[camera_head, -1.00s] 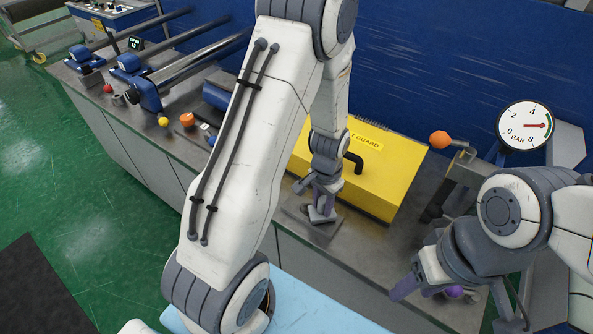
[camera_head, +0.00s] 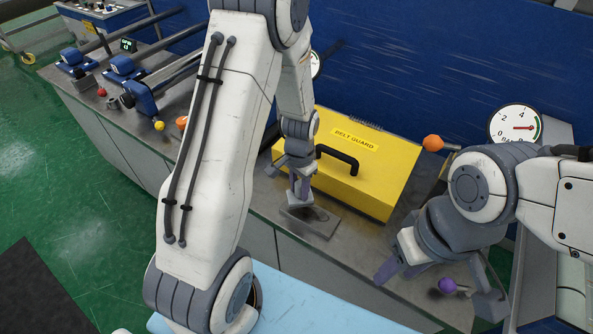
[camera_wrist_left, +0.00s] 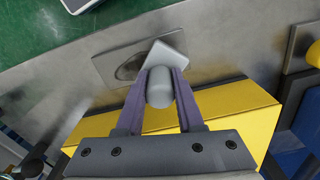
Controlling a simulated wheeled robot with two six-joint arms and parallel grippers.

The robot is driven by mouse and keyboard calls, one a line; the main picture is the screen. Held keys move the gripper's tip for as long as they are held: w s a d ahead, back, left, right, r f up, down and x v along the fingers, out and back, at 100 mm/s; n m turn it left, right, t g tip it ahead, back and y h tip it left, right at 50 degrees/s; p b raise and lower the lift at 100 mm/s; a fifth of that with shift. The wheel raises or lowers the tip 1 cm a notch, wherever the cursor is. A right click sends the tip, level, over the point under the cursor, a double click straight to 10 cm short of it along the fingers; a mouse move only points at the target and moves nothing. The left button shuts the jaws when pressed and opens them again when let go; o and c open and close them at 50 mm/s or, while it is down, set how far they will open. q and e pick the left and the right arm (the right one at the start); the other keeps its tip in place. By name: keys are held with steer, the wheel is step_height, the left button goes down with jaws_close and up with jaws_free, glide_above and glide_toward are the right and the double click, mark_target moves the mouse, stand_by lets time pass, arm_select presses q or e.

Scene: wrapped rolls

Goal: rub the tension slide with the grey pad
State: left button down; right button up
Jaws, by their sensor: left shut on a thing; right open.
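The grey pad (camera_wrist_left: 168,58) is a pale square block with a rounded handle. My left gripper (camera_head: 298,190) is shut on the handle, which shows between its purple fingers in the left wrist view (camera_wrist_left: 160,88). A flat grey plate with a dark patch, which looks like the tension slide (camera_head: 312,224), lies on the bench. In the left wrist view the plate (camera_wrist_left: 108,66) is partly hidden by the pad. The pad is at the plate's far-left side in the head view; I cannot tell whether it touches. My right gripper (camera_head: 432,278) is open at the right.
A yellow belt guard (camera_head: 345,165) with a black handle stands just behind the plate. Blue-mounted rollers (camera_head: 140,95) line the bench at the left.

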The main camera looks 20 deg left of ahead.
arm_select(q)
steer(key=shift+w+r+p, duration=0.1)
steer(key=shift+r+p, duration=0.25)
steer(key=shift+r, duration=0.3)
step_height(320, 180, up, 4)
steer(key=p, duration=0.3)
steer(key=shift+f, duration=0.15)
steer(key=shift+f, duration=0.1)
